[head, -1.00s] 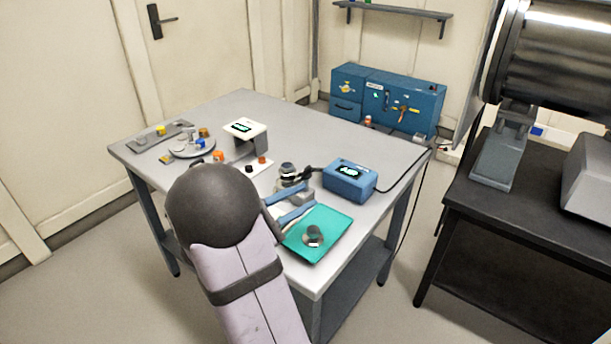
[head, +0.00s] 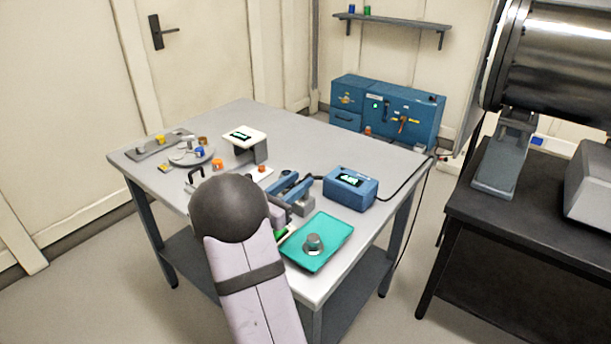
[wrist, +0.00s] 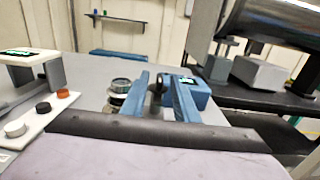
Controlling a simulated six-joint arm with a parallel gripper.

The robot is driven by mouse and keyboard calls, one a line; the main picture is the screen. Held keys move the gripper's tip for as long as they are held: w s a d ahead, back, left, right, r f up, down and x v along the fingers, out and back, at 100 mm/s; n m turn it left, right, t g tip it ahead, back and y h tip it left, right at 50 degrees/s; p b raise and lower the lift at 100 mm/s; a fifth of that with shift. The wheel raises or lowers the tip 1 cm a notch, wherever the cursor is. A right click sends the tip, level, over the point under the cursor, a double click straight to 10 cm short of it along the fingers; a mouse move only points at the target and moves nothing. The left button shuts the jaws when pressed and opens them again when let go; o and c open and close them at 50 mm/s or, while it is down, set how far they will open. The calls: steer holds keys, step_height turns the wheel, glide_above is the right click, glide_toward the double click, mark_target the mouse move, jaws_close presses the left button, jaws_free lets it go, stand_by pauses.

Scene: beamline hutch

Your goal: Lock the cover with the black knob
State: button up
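My gripper (head: 292,184) has blue fingers and is over the table left of the blue box. In the wrist view, the gripper (wrist: 162,88) has its fingers apart. A dark knob-like shape (wrist: 156,92) shows between them; I cannot tell whether either finger touches it. A round metal-and-glass part (wrist: 120,88) stands just left of the fingers. A black knob (wrist: 43,108) sits on a white base plate (wrist: 30,121) at the left, between an orange knob (wrist: 63,93) and a silver one (wrist: 15,128). No cover is clearly recognisable; my arm hides part of the table.
The blue box with a display (head: 351,188) stands close right of my gripper, with a cable behind. A teal tray (head: 334,235) holding a metal part (head: 313,243) lies in front. A white-topped stand (head: 245,136) and round grey dish (head: 183,157) are left.

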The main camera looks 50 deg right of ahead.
mark_target(305, 176)
steer(key=shift+d, duration=1.85)
jaws_close()
steer(key=shift+m+g, duration=0.3)
steer(key=shift+g, duration=0.2)
steer(key=m+g+p, duration=0.1)
steer(key=m+g, duration=0.2)
steer(key=g, duration=0.1)
steer(key=shift+w+g+y, duration=0.1)
steer(key=shift+g+y, duration=0.2)
steer(key=shift+y, duration=0.1)
steer(key=shift+m+g+y+p, duration=0.4)
steer(key=shift+m+g+y, duration=0.8)
steer(key=shift+m+g, duration=0.85)
steer(key=shift+m+g+y, duration=0.75)
steer(key=shift+g+y, duration=0.35)
steer(key=shift+g, duration=0.55)
steer(key=shift+r, duration=0.1)
